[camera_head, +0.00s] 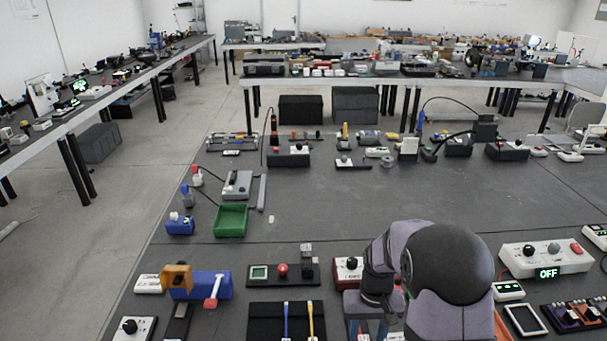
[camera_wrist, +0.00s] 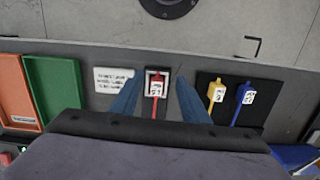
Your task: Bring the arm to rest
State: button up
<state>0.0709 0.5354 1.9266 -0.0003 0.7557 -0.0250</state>
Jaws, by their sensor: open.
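My arm reaches over the front of the dark workbench (camera_head: 330,215), its rounded dark links in the lower right of the head view. My gripper (camera_head: 368,328) points down, at the bottom edge of that view. In the wrist view my gripper (camera_wrist: 156,90) shows two blue fingers spread apart, with nothing held between them. A red tagged part (camera_wrist: 156,84) on a small dark holder appears between the fingers, below them. How high the fingertips are above it I cannot tell.
A black panel (camera_head: 262,328) with a blue and a yellow lever lies left of my gripper. In the wrist view the yellow tag (camera_wrist: 216,91) and blue tag (camera_wrist: 246,93) are right, the green tray (camera_wrist: 56,88) left. A red box (camera_head: 343,272) stands close behind my arm. The bench's middle is clear.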

jog(key=s+g, duration=0.1)
jog(key=s, duration=0.8)
jog(key=s+a+r+t, duration=0.1)
jog(key=s+a+r, duration=0.1)
jog(key=s+r, duration=0.5)
jog(key=shift+a+n+t, duration=0.3)
jog(key=shift+a+t, duration=0.05)
jog(key=shift+t, duration=0.05)
jog(key=shift+f, duration=0.1)
dwell(0.9)
